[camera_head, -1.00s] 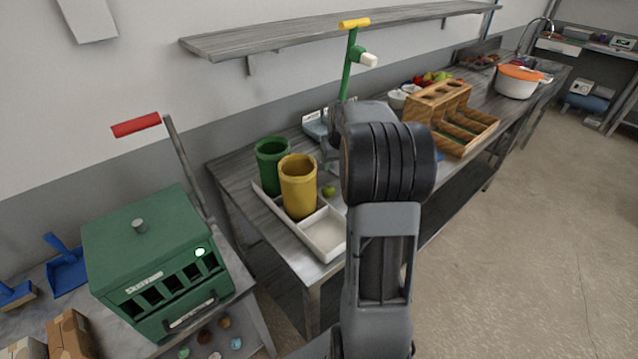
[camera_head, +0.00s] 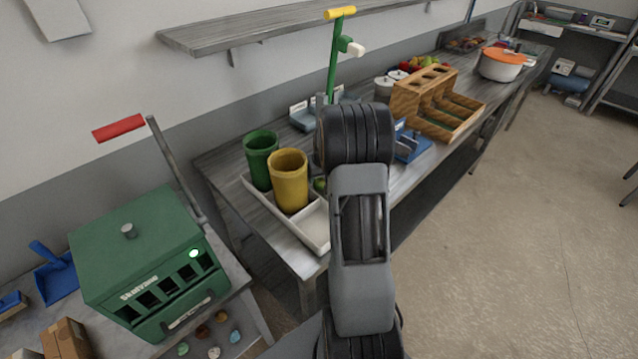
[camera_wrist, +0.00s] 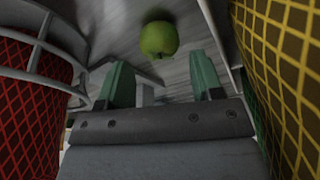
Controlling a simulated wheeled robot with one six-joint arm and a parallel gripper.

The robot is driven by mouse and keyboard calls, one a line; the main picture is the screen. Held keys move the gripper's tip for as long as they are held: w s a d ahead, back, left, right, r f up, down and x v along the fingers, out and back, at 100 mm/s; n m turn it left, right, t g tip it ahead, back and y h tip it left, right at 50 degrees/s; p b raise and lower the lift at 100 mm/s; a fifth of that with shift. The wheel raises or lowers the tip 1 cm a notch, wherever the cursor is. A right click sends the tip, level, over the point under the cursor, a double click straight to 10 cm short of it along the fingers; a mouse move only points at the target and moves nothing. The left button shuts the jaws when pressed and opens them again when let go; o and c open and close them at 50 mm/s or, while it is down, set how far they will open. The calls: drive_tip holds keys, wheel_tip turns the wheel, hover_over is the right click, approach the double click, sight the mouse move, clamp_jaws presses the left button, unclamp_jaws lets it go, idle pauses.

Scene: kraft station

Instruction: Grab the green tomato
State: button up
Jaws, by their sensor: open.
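The green tomato (camera_wrist: 158,39) is round and lies on the grey table in the wrist view, beyond my fingertips and roughly midway between them. In the head view the green tomato (camera_head: 319,184) shows in part beside the yellow cup, with my arm covering some of it. My gripper (camera_wrist: 160,65) is open and empty, with its two green fingers apart and not touching the tomato. In the head view my gripper is hidden behind my arm.
In the wrist view a red mesh-patterned thing (camera_wrist: 32,110) stands close at left and a yellow mesh-patterned thing (camera_wrist: 285,60) close at right. In the head view the yellow cup (camera_head: 288,182) and green cup (camera_head: 260,160) stand on a white tray (camera_head: 312,229). A wooden rack (camera_head: 430,95) stands further right.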

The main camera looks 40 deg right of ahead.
sight(319, 180)
drive_tip(key=shift+p+x, duration=0.4)
drive_tip(key=shift+x, duration=1.9)
drive_tip(key=c, duration=0.7)
drive_tip(key=shift+o, duration=0.2)
drive_tip(key=shift+r, duration=0.15)
